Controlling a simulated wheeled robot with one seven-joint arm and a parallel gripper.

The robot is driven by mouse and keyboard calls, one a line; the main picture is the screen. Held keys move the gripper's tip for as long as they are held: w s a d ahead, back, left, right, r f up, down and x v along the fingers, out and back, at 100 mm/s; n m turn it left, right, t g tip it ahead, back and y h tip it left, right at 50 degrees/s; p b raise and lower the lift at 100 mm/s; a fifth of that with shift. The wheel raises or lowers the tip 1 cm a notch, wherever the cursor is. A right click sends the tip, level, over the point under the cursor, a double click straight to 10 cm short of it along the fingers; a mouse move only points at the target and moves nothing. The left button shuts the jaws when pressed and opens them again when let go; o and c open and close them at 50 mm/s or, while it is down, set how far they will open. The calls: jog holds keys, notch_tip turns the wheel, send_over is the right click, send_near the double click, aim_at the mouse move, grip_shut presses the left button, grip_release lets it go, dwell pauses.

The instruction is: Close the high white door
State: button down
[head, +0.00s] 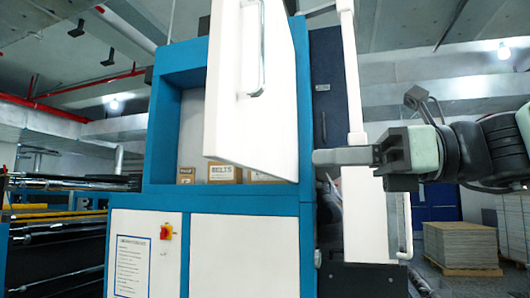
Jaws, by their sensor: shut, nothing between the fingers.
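The high white door (227,92) stands swung open at the upper part of the blue cabinet (162,135). A long metal handle (262,50) runs up its face. The cabinet's upper compartment shows to the left of the door, and the door hides its right part. My gripper (316,157) is shut and empty, pointing left from the right side. Its tip appears just right of the door's lower right corner. I cannot tell whether it touches the door.
Several cardboard boxes (225,174), one marked BELTS, stand inside the compartment. Lower white panels with a red and yellow switch (166,232) sit below. A white upright post (353,80) rises behind my gripper. A pallet stack (461,244) stands at the right.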

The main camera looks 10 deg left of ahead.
aim_at(239, 163)
jog(key=a+p, duration=0.4)
jog(key=a, duration=0.5)
jog(key=shift+w+r, duration=0.1)
jog(key=shift+a, duration=0.5)
jog(key=shift+a+f, duration=0.1)
jog(key=shift+f, duration=0.1)
